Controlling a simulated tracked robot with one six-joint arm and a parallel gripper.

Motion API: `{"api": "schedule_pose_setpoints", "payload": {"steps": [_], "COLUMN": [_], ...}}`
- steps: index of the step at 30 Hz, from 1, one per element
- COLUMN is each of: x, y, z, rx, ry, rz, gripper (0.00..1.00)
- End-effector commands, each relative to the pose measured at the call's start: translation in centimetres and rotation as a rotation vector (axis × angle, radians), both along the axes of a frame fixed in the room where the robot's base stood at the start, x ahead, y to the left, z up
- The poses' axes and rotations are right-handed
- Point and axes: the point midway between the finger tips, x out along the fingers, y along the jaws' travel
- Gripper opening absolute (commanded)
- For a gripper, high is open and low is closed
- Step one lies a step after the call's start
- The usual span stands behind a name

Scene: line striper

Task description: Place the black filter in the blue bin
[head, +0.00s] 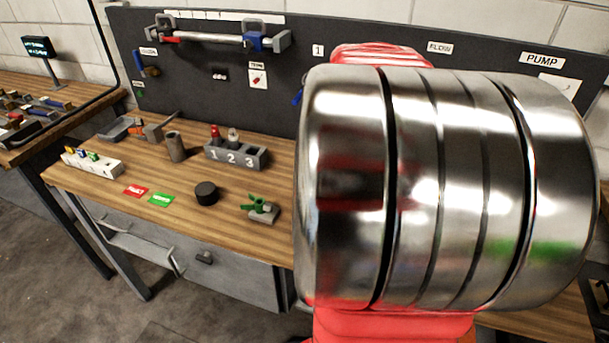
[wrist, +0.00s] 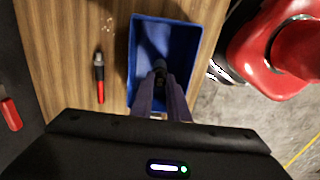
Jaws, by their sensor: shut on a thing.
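The blue bin (wrist: 146,42) is an open box on the wooden bench in the wrist view, near the bench edge. My gripper (wrist: 160,74) points down over the bin's inside. It is shut on a small dark, rounded piece (wrist: 160,64), which looks like the black filter; the fingers hide much of it. I cannot tell whether it touches the bin's floor. In the head view my arm hides the gripper and the bin. A short black cylinder (head: 206,193) stands on the bench there, apart from my arm.
A red and black pen-like tool (wrist: 99,78) lies left of the bin. On the bench stand a numbered grey block (head: 236,155), a brown cylinder (head: 176,147), a green-handled part (head: 260,208) and a white rack (head: 92,162). The dark pegboard (head: 300,75) rises behind.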

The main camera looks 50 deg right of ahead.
Motion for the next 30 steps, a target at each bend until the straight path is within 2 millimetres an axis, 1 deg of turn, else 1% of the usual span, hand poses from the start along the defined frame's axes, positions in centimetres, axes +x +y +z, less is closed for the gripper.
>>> {"api": "schedule_pose_setpoints", "payload": {"steps": [2, 12, 13, 21, 30], "x": [0.00, 0.02, 0.02, 0.03, 0.05], "y": [-0.01, -0.02, -0.02, -0.01, -0.01], "z": [-0.43, -0.61, -0.64, -0.60, -0.40], "rx": [-0.001, -0.001, -0.002, -0.002, -0.001], "ry": [0.000, 0.000, -0.001, -0.001, -0.002], "rz": [0.000, 0.000, 0.000, 0.001, 0.001], "gripper": [0.00, 0.00, 0.15, 0.33, 0.33]}}
